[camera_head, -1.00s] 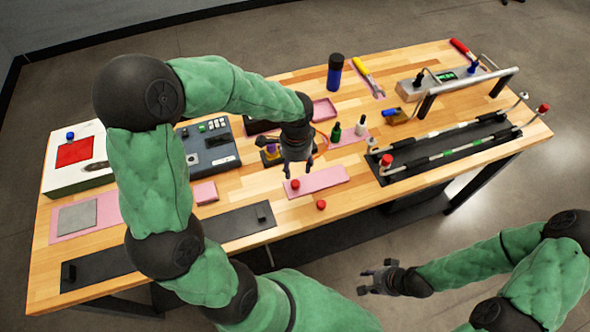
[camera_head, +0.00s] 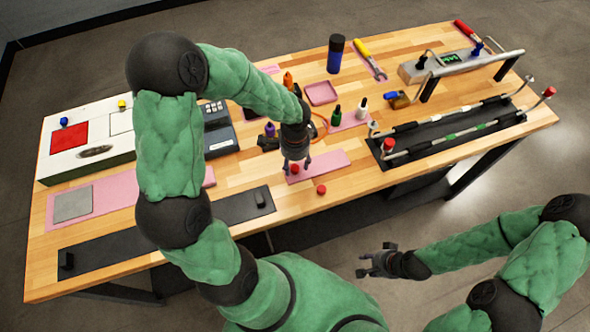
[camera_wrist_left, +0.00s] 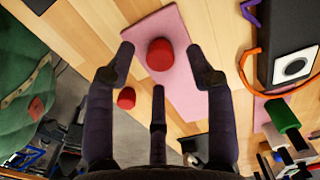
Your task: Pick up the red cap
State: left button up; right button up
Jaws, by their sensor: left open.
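A red cap (camera_head: 294,170) stands on a pink mat (camera_head: 330,161) near the table's front edge; it also shows in the left wrist view (camera_wrist_left: 160,54). A second red cap (camera_head: 321,190) stands on bare wood nearer the edge, and also shows in the left wrist view (camera_wrist_left: 126,98). My left gripper (camera_head: 296,162) is open just above the cap on the mat. In the left wrist view that cap lies between the spread fingers, with no clear contact. My right gripper (camera_head: 371,260) is open and empty, off the table's front side.
Green (camera_head: 336,114) and white (camera_head: 361,107) bottles stand behind the mat. A white box (camera_head: 85,140) and dark device (camera_head: 219,140) stand left. Wood around the second cap is clear.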

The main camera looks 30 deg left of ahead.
pick_arm(q)
notch_tip(320, 180, down, 2)
jog(key=c, duration=0.9)
jog(key=shift+r, duration=0.5)
notch_tip(320, 180, up, 2)
jog(key=shift+w+r+p, duration=0.1)
jog(key=shift+p, duration=0.2)
jog(key=s+d+r+p, duration=0.1)
jog(key=s+d+r, duration=0.4)
jog(key=d+r, duration=0.5)
jog(key=shift+d+p, duration=0.3)
jog(key=shift+d, duration=1.3)
